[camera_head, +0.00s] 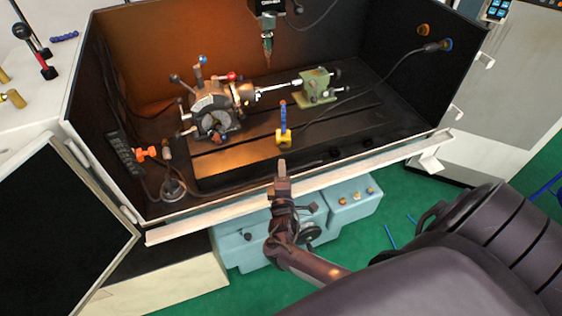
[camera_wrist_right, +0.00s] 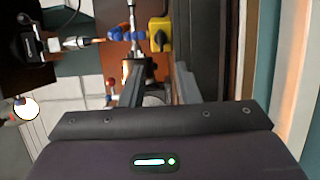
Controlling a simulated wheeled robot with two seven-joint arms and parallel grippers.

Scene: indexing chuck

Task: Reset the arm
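The indexing chuck (camera_head: 215,108) is a dark metal unit with several ball-ended levers, red and blue, on the machine bed. A bright shaft (camera_head: 278,88) runs from it towards the green tailstock (camera_head: 316,86). My right gripper (camera_head: 281,166) points up at the front edge of the enclosure, short of the chuck. In the right wrist view its two fingers (camera_wrist_right: 160,80) stand apart with no object clearly held between them. My left gripper is not in view.
A yellow block with a blue flexible hose (camera_head: 285,138) stands on the bed just beyond my right gripper. It also shows in the right wrist view (camera_wrist_right: 160,34). A tool head (camera_head: 267,30) hangs above the bed. An open door (camera_head: 55,220) is at the left; the white front sill (camera_head: 350,176) crosses below.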

